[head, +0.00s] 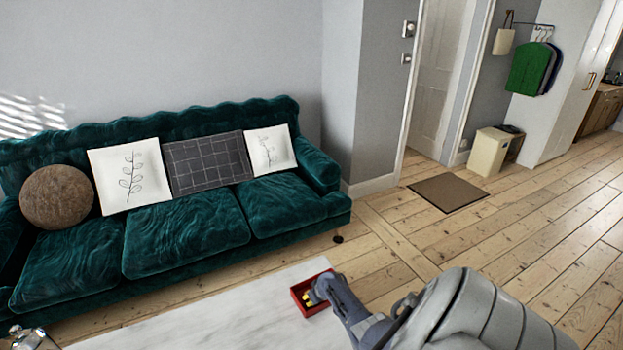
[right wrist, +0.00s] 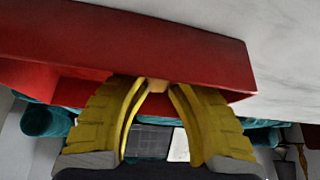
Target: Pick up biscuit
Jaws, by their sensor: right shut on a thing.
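A shallow red box (head: 309,293) stands at the right end of a white marble-like tabletop (head: 230,315). My right gripper (head: 315,298) reaches into it from the right, its yellow fingertips at the box. In the right wrist view, the gripper (right wrist: 158,90) is shut on a small tan piece, seemingly the biscuit (right wrist: 158,85), at the red box's (right wrist: 130,45) wall. Only a sliver of the biscuit shows; the fingers and box hide the rest. I cannot tell whether it touches the box.
A green sofa (head: 185,232) with several cushions stands behind the table. Open floorboards (head: 480,235) lie to the right, with a brown mat (head: 447,193).

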